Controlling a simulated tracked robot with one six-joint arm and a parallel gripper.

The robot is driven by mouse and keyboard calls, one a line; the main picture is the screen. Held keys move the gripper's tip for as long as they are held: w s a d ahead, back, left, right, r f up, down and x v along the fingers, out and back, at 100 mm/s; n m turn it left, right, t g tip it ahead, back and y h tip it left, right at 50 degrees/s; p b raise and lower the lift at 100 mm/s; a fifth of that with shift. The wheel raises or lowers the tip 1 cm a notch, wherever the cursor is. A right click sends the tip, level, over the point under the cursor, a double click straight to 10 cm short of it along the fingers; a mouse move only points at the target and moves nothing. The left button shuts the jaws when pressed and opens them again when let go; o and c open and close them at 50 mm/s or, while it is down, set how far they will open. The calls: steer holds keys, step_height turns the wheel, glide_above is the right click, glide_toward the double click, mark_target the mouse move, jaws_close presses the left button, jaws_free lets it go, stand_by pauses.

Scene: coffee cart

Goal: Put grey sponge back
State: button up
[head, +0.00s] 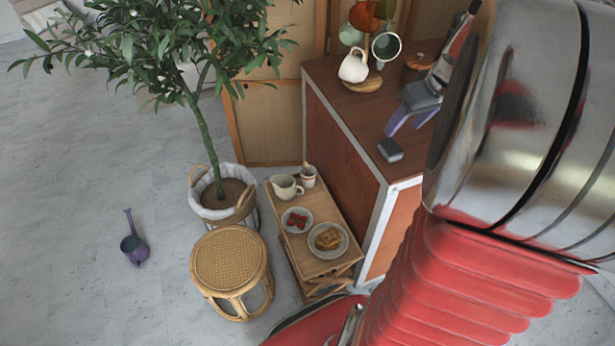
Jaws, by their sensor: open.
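The grey sponge (390,150) is a small block lying on the dark brown top of the cart (335,88), near its front left edge. My gripper (404,129), with two purple fingers, is open and points down just behind the sponge in the picture. No contact between the fingers and the sponge shows, and I cannot tell how high the fingertips are above the top. My own arm hides the right part of the cart.
A mug tree (362,84) with several mugs stands at the back of the cart top. A low wooden table (307,257) with dishes, a rattan stool (231,260), a potted tree (207,130) and a purple watering can (134,248) stand left. Floor at far left is clear.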

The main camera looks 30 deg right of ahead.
steer(key=s+a+r, duration=0.1)
steer(key=s+a, duration=0.1)
steer(key=a, duration=0.9)
steer(key=s+a+r, duration=0.1)
steer(key=s+a, duration=0.2)
steer(key=a, duration=0.8)
steer(key=s+a+n+t, duration=0.1)
steer(key=s+a, duration=0.1)
steer(key=a, duration=0.9)
steer(key=shift+s+a+r, duration=0.15)
steer(key=shift+s+r, duration=0.25)
steer(key=shift+c, duration=0.4)
